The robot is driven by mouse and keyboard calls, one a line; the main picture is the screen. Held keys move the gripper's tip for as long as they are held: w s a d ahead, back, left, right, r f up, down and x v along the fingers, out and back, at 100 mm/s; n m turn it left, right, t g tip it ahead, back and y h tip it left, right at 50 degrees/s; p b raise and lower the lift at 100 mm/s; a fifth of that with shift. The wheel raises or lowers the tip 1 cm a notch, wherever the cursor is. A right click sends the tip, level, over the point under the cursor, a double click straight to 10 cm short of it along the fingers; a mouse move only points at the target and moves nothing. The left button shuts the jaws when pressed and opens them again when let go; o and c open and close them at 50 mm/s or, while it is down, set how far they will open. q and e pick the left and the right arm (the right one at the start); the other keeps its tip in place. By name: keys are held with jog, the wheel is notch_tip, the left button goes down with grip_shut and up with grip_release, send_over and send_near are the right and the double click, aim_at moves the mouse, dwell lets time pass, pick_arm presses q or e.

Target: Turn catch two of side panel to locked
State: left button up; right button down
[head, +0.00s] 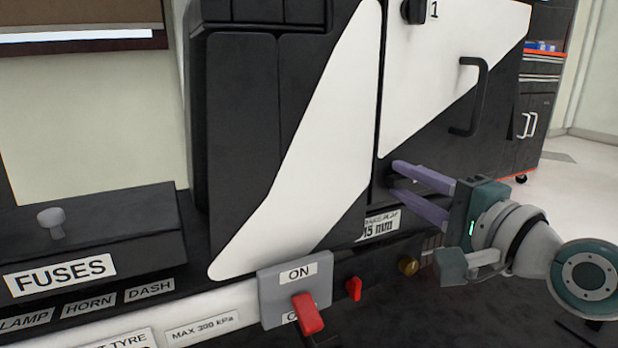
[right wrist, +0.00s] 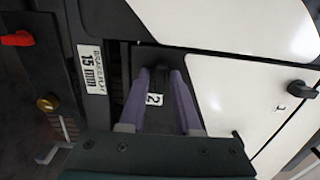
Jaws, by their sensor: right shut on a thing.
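The side panel (head: 425,62) is black and white with a black bar handle (head: 480,95). Catch one (head: 413,11), a black knob beside a "1" label, is at its top; it also shows in the right wrist view (right wrist: 302,88). Catch two (right wrist: 159,78) is a dark knob beside a "2" label (right wrist: 154,100), between my right gripper's purple fingers in the right wrist view. My right gripper (head: 394,179) is at the panel's lower left corner, shut on catch two. The fingers hide catch two in the head view. My left gripper is out of view.
Below are a grey ON switch plate with a red lever (head: 308,313), a small red knob (head: 354,288) and a brass knob (head: 408,265). A black FUSES box (head: 95,240) stands at left. A dark cabinet (head: 535,120) is behind at right, with open floor beside it.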

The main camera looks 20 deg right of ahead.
jog(key=shift+n, duration=0.3)
jog(key=n+p, duration=0.2)
jog(key=n, duration=0.2)
jog(key=shift+r, duration=0.15)
jog(key=n+p, duration=0.2)
jog(key=n, duration=0.3)
jog(key=shift+p, duration=0.4)
jog(key=n+p, duration=0.1)
jog(key=n, duration=0.3)
jog(key=shift+n+p, duration=0.3)
jog(key=shift+p, duration=0.1)
jog(key=shift+n+p, duration=0.55)
jog(key=shift+n, duration=1.25)
jog(key=c, duration=0.8)
grip_release()
jog(key=shift+c, duration=0.2)
